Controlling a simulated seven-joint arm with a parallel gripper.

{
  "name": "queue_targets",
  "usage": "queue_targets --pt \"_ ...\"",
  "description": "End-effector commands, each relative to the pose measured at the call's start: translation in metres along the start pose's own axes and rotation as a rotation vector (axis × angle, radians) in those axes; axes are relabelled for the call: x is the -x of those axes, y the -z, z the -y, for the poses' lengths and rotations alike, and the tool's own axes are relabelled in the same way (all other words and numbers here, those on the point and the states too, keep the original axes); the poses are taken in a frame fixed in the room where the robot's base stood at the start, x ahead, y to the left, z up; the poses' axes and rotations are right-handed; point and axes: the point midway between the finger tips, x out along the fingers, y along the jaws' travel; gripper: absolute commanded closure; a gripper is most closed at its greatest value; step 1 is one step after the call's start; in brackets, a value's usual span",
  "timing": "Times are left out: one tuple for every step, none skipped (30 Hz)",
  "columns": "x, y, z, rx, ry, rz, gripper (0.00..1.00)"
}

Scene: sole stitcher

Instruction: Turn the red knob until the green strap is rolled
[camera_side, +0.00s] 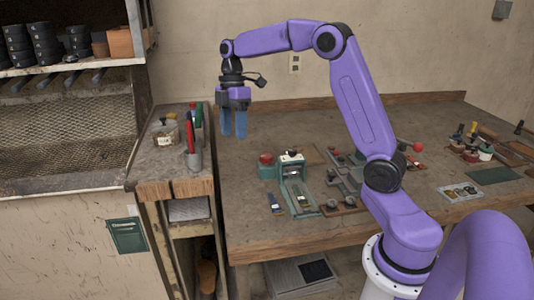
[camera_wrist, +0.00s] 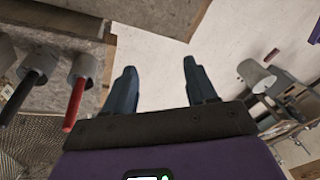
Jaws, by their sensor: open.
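A small green device (camera_side: 291,165) stands on the bench left of its middle. A red knob (camera_side: 266,159) sits on its left side. A long green piece (camera_side: 299,195) runs from the device toward the front edge; I cannot tell whether it is the strap or part of the frame. My gripper (camera_side: 234,135) hangs with its blue fingers pointing down, above the left end of the bench. It is apart from the knob, up and to its left. In the wrist view my gripper (camera_wrist: 158,65) is open and empty; the knob and device do not show clearly there.
A red-handled tool (camera_side: 189,135) stands upright in a holder on the side counter, just left of my gripper; it shows in the wrist view (camera_wrist: 74,104). A red ball (camera_side: 418,147) and several tools lie farther right. The bench between gripper and back wall is clear.

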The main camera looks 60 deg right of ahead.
Motion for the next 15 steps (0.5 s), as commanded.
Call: queue_targets --pt "0.005 -0.021 -0.018 0.006 -0.001 -0.021 0.44" --pt "0.008 -0.033 -0.026 0.019 -0.001 -0.032 0.44" --pt "0.012 -0.049 -0.036 0.036 -0.004 -0.049 0.44" --pt "0.015 -0.062 -0.043 0.048 -0.006 -0.062 0.44" --pt "0.017 -0.075 -0.050 0.062 -0.010 -0.075 0.44" --pt "0.020 -0.093 -0.058 0.080 -0.016 -0.091 0.44" --pt "0.023 -0.107 -0.063 0.095 -0.020 -0.103 0.44" --pt "0.025 -0.121 -0.068 0.108 -0.027 -0.115 0.44" --pt "0.027 -0.140 -0.073 0.127 -0.035 -0.131 0.44" --pt "0.028 -0.154 -0.075 0.141 -0.042 -0.142 0.44" --pt "0.030 -0.167 -0.077 0.155 -0.050 -0.151 0.44" --pt "0.032 -0.184 -0.079 0.172 -0.061 -0.163 0.44" --pt "0.032 -0.195 -0.080 0.184 -0.068 -0.171 0.44" --pt "0.033 -0.205 -0.081 0.196 -0.075 -0.178 0.44" --pt "0.034 -0.217 -0.081 0.210 -0.083 -0.186 0.44"
